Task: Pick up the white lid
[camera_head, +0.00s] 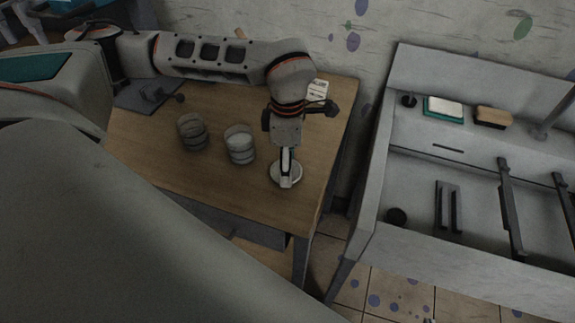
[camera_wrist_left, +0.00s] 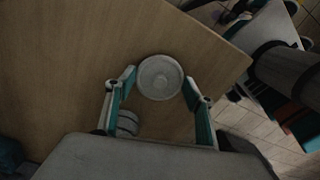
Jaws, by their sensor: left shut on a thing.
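The round white lid (camera_head: 291,180) is at the right part of the wooden table in the head view. My left gripper (camera_head: 286,181) points down over it and covers part of it. In the left wrist view the lid (camera_wrist_left: 160,77) sits between the fingertips of the left gripper (camera_wrist_left: 160,82), which is shut on it. I cannot tell whether the lid touches the table or is slightly above it. My right gripper is not in view.
A pale round container (camera_head: 240,145) and a darker one (camera_head: 192,132) stand on the wooden table (camera_head: 235,190) left of the lid. A white card-like object (camera_head: 317,90) lies at the back. A grey workbench (camera_head: 420,160) with several parts stands to the right, across a gap.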

